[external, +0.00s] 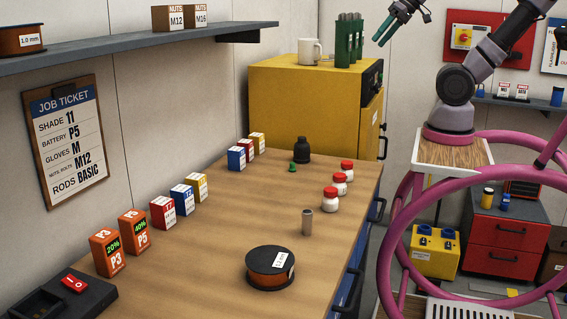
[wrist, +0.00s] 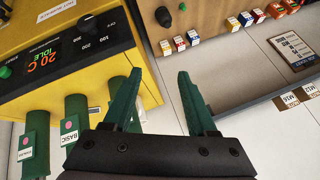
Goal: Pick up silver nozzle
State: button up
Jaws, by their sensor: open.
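The silver nozzle (external: 307,221) is a small grey cylinder standing upright on the wooden workbench (external: 220,265), behind the wire spool and in front of the red-capped jars. It does not show in the wrist view. My gripper (external: 384,36) has green fingers and is high at the top of the external view, far above and beyond the nozzle, near the yellow cabinet. In the wrist view my gripper (wrist: 158,85) is open, with nothing between its fingers.
A wire spool (external: 270,267) lies near the nozzle, and white jars with red caps (external: 340,182) stand behind it. Small boxes and batteries (external: 134,231) line the wall side. A yellow oven (external: 300,95) with green rod tubes (external: 349,40) stands at the bench's far end. The bench's middle is clear.

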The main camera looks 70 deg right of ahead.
jog(key=shift+o, duration=0.8)
